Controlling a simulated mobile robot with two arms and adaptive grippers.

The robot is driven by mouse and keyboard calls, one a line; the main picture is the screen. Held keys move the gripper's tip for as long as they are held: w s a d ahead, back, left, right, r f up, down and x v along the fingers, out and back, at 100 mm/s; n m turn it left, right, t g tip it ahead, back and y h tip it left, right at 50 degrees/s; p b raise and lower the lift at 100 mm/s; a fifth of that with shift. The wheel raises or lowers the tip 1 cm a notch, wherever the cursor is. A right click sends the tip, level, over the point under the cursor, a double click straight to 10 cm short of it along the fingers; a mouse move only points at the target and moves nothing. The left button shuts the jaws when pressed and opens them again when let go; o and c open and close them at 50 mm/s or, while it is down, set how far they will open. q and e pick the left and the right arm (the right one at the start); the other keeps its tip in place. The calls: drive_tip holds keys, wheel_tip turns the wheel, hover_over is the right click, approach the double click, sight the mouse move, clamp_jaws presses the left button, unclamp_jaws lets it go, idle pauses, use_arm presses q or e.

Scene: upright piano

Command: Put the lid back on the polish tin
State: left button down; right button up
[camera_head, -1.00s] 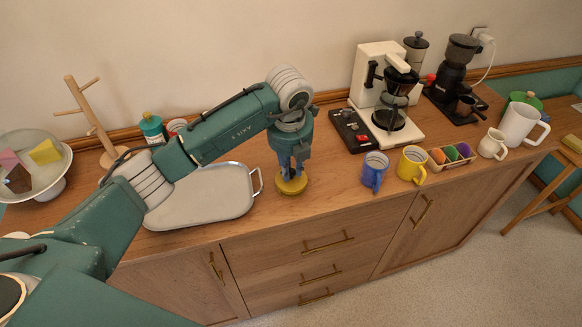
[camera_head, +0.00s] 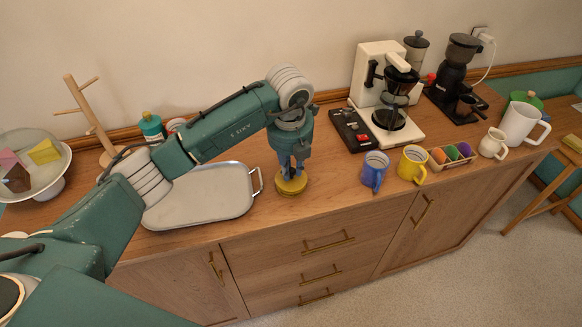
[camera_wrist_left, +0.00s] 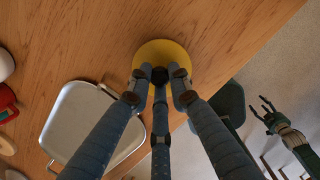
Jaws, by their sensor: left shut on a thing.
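My left gripper (camera_head: 290,172) points straight down, shut on the round yellow lid (camera_head: 291,184). In the left wrist view, its fingers (camera_wrist_left: 160,76) close around a dark knob at the middle of the yellow lid (camera_wrist_left: 150,52). A gold-coloured rim, seemingly the polish tin (camera_head: 290,193), shows just under the lid in the head view. The lid hides most of it, and I cannot tell whether the lid is fully seated. My right gripper (camera_wrist_left: 268,112) shows at the right of the left wrist view, with its fingers spread, away from the counter.
A grey metal tray (camera_head: 205,200) lies just left of the tin. A blue mug (camera_head: 374,172) and a yellow mug (camera_head: 412,164) stand to the right, with a coffee maker (camera_head: 382,85) behind. The wood between tin and blue mug is clear.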

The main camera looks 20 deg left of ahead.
use_arm(q)
drive_tip(key=shift+f+b, duration=0.2)
drive_tip(key=shift+b, duration=0.2)
idle(1.1)
idle(0.3)
drive_tip(key=c, duration=1)
unclamp_jaws()
drive_tip(key=shift+c, duration=0.2)
drive_tip(key=shift+r, duration=0.1)
drive_tip(key=shift+r+p, duration=1.95)
drive_tip(key=shift+r, duration=1.5)
